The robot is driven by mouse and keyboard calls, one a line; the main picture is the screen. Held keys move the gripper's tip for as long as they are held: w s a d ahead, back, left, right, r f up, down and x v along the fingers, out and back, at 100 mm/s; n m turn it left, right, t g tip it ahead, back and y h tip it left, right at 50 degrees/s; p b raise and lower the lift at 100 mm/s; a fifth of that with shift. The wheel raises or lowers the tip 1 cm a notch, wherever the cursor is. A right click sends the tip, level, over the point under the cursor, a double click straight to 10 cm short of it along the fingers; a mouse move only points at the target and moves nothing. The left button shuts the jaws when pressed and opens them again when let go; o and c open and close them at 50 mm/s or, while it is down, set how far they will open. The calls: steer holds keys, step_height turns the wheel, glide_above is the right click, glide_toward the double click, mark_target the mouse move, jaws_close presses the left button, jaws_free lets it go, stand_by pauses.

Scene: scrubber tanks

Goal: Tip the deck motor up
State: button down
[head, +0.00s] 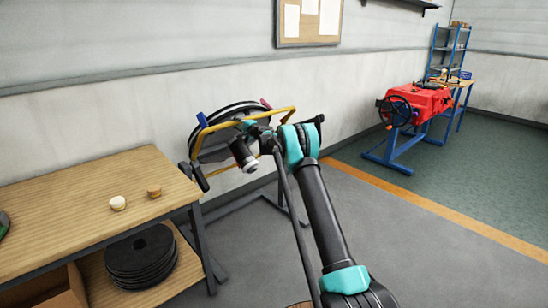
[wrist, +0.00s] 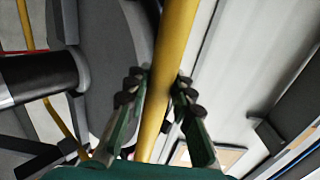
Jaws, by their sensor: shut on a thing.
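The deck motor assembly (head: 214,144) shows in the head view as a dark round unit with a yellow bar (head: 218,127) around it. It stands tilted on a dark floor frame near the wall. My gripper (head: 258,127) is at the right part of the yellow bar. In the wrist view, my gripper (wrist: 158,88) has its fingers on both sides of the yellow bar (wrist: 170,50) and is shut on it. A black cylinder with a pale collar (wrist: 45,76) is to the left there. My arm and wrist hide part of the unit in the head view.
A wooden workbench (head: 90,205) stands at left, with two small round pieces on top and a stack of black discs (head: 141,258) below. A red machine (head: 420,101) on a blue stand is at far right. Grey floor (head: 385,225) right of my arm is clear.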

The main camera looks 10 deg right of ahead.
steer(key=w+a+r, duration=0.3)
steer(key=w, duration=0.2)
steer(key=shift+a, duration=0.3)
steer(key=shift+r, duration=0.1)
steer(key=shift+w, duration=0.1)
